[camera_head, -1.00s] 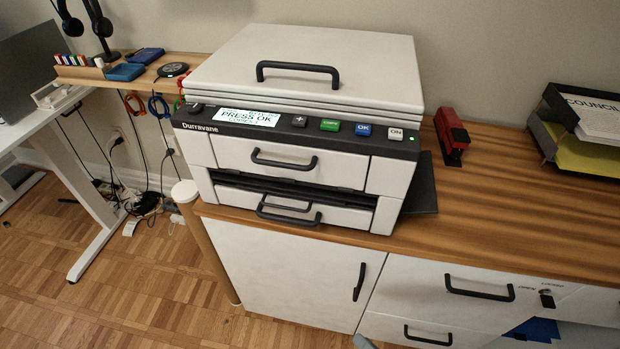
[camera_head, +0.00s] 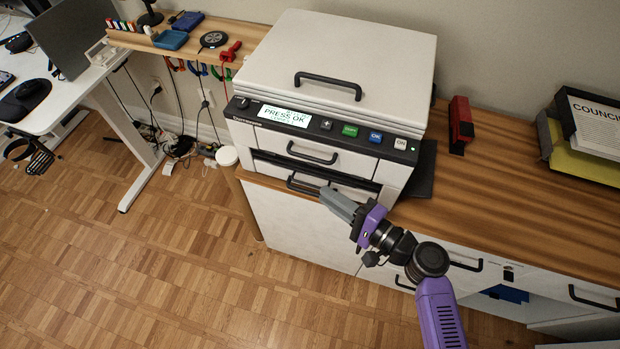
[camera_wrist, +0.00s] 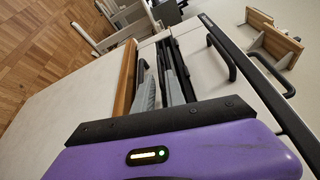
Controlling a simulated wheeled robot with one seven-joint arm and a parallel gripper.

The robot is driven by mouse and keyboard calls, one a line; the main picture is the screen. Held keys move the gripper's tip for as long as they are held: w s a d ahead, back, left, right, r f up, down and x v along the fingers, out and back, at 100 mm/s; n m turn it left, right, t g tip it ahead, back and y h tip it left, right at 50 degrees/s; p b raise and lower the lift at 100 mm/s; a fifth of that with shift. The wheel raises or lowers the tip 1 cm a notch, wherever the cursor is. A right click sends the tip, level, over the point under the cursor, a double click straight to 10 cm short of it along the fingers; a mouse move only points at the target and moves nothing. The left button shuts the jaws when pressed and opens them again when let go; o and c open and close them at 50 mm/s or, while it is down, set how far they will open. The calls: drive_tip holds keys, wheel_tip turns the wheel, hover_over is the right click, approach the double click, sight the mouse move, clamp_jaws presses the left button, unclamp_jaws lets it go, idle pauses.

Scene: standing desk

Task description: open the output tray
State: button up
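The printer (camera_head: 335,60) is white with a black control panel and stands on the wooden counter. Its upper drawer, with a black handle (camera_head: 312,154), is closed. The lower tray front (camera_head: 352,194), with its own black handle (camera_head: 300,186), sits below a dark slot and looks closed. My gripper (camera_head: 330,196) is at the right part of the lower handle, its grey fingers pointing at the tray. In the wrist view the fingers (camera_wrist: 163,88) look parted in front of the dark slot. Whether they touch the handle is hidden.
The counter's wooden edge (camera_wrist: 125,78) runs close beside one finger. A white cabinet door (camera_head: 295,230) is below, and a red stapler (camera_head: 460,124) and document trays (camera_head: 590,130) are to the right. The floor (camera_head: 180,270) in front is clear.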

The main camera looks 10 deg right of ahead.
sight(310, 185)
drive_tip(key=x, duration=0.6)
drive_tip(key=shift+w+a+p, duration=0.15)
drive_tip(key=shift+p, duration=0.2)
clamp_jaws()
drive_tip(key=shift+f, duration=0.1)
idle(1.0)
